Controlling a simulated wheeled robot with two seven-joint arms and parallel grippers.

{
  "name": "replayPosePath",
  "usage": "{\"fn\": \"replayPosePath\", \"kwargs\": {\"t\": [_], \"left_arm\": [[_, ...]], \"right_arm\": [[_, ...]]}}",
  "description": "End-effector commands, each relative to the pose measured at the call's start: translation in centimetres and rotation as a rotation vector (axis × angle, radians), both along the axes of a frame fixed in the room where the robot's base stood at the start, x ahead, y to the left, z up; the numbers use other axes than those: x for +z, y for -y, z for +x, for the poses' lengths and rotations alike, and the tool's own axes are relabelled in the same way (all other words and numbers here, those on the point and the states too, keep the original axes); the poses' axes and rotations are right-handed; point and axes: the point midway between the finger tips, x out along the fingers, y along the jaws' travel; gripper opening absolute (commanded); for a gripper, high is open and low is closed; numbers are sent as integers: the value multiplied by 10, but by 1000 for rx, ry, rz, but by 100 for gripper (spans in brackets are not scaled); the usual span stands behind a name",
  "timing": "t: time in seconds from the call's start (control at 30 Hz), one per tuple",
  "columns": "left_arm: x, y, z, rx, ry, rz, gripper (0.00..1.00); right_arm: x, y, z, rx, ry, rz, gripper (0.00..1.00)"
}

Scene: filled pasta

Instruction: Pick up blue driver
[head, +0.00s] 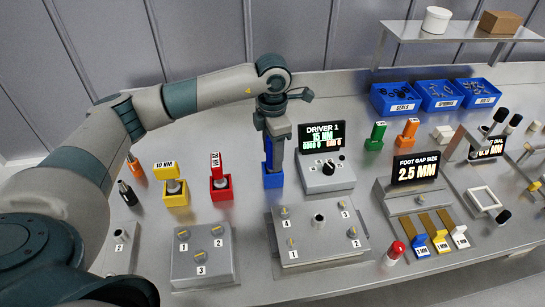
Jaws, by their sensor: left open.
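The blue driver (268,150) stands upright in its blue holder (273,181) near the middle of the bench, in the head view. My left gripper (275,158) points straight down over it, its fingers open around or right beside the driver's upper part. The gripper hides much of the driver, so I cannot tell whether a finger touches it. My right gripper is not in view.
A red driver holder (221,189) and a yellow one (176,194) stand to the left. The Driver 1 display box (326,174) is close on the right. Numbered fixture plates (318,238) lie in front. Blue parts bins (438,95) stand at the back right.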

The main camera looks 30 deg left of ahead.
Motion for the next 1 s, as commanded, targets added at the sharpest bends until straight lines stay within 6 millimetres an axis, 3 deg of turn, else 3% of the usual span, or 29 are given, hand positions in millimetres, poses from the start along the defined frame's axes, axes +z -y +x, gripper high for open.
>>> {"fn": "replayPosePath", "kwargs": {"t": [0.2,0.4,0.43,0.77,1.0], "left_arm": [[0,0,0,0,0,0,50],[1,0,0,0,0,0,2],[1,0,0,0,0,0,0],[4,0,1,0,3,-1,0],[25,0,1,0,6,-1,0]], "right_arm": [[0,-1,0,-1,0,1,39],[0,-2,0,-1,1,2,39],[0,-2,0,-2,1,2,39],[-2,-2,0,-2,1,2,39],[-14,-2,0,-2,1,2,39]]}}
